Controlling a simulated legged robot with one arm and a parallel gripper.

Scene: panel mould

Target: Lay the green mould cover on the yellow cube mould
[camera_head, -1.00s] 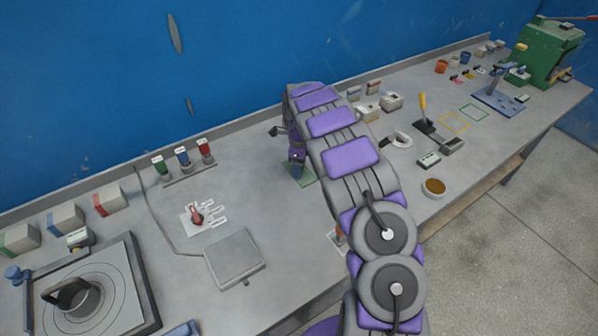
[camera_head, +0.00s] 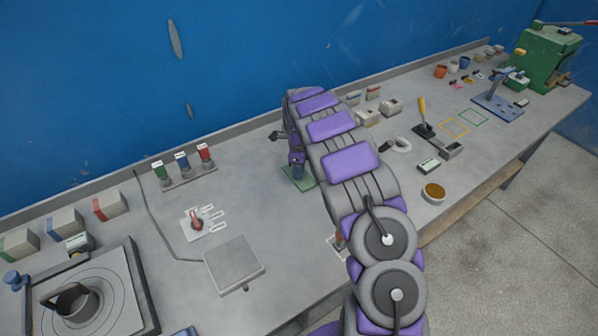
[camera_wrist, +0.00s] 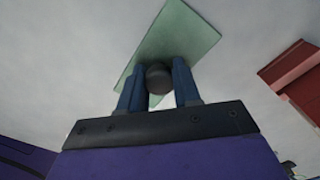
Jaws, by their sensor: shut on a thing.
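The green mould cover is a thin pale green plate with a dark round knob; it shows in the wrist view (camera_wrist: 190,38) and in the head view (camera_head: 304,187). My gripper (camera_wrist: 158,80) has its blue fingers shut on the knob. In the head view my gripper (camera_head: 298,172) is over the middle of the bench, with the cover below it. I cannot tell how high the cover is above the bench. I cannot make out the yellow cube mould in either view; my arm hides part of the bench.
A grey square plate (camera_head: 234,264) and a white card with a red piece (camera_head: 197,222) lie to the left. A rack of coloured bottles (camera_head: 186,170) stands behind them. A red block (camera_wrist: 292,68) shows in the wrist view.

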